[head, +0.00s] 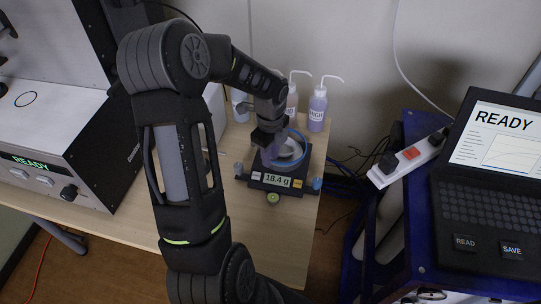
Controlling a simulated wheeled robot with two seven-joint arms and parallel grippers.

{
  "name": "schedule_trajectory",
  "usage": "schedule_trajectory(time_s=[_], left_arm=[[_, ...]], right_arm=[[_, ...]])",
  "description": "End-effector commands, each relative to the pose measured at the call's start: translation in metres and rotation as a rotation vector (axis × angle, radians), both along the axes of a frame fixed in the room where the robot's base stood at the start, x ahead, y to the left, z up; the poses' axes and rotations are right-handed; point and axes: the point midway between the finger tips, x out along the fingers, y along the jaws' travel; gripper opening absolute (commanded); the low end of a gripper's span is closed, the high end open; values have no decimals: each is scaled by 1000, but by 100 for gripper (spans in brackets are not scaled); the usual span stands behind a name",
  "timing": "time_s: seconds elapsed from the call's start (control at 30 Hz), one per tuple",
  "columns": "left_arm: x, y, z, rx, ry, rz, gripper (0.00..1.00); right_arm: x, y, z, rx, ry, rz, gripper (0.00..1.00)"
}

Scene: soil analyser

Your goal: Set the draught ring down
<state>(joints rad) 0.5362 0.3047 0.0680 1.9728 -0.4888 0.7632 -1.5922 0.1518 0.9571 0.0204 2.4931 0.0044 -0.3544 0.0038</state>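The draught ring (303,145) is a round blue-rimmed ring at the balance (277,181), around a pale dish (290,149). Whether it rests on the pan or is held just above it I cannot tell. The balance display reads 18.4 g. My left gripper (273,150) points down at the left side of the ring, touching it or very close. Its fingertips are small, dark and partly hidden, so their opening does not show. My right gripper is not in view.
Wash bottles (318,108) stand close behind the balance. The analyser (70,150) showing READY is at the left. A blue cart (400,240) at the right bears a laptop (490,185) and a power strip (408,160). Bare table (270,235) lies in front of the balance.

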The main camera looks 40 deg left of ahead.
Motion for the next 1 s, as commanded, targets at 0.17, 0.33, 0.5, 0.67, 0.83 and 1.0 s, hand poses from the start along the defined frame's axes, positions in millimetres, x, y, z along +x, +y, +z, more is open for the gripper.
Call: schedule_trajectory(time_s=[0.17, 0.33, 0.5, 0.67, 0.83, 1.0], left_arm=[[2, 1, 33, 4, -8, 0, 25], [2, 1, 71, 3, -8, 0, 25], [2, 1, 101, 3, -6, 0, 25], [1, 0, 115, 1, -2, -1, 25], [0, 0, 117, 0, -1, -1, 25], [0, 0, 117, 0, -1, -1, 25]], right_arm=[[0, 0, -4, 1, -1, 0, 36], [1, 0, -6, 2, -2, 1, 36], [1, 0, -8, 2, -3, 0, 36], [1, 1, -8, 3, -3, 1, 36], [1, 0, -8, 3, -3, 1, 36], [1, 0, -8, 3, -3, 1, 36]])
